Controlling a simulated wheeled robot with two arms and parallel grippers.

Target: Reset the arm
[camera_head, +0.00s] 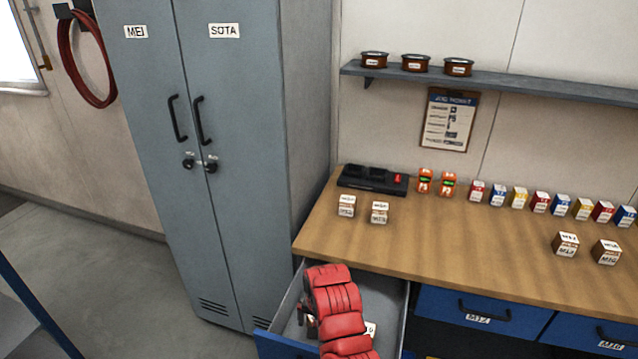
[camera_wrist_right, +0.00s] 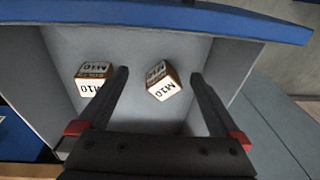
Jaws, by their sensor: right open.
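My right arm, in red covers, reaches in from the bottom of the head view over an open drawer (camera_head: 285,305). My right gripper (camera_wrist_right: 160,76) is open in the right wrist view, its fingers pointing into the grey drawer. A small M10 box (camera_wrist_right: 163,82) shows between the fingers, not gripped. Another M10 box (camera_wrist_right: 95,76) lies left of the left finger. In the head view the arm hides most of the drawer's inside and most of the gripper. My left gripper is in neither view.
A grey locker (camera_head: 235,160) with shut doors stands left of the drawer. The blue drawer M12 (camera_head: 478,310) is shut.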

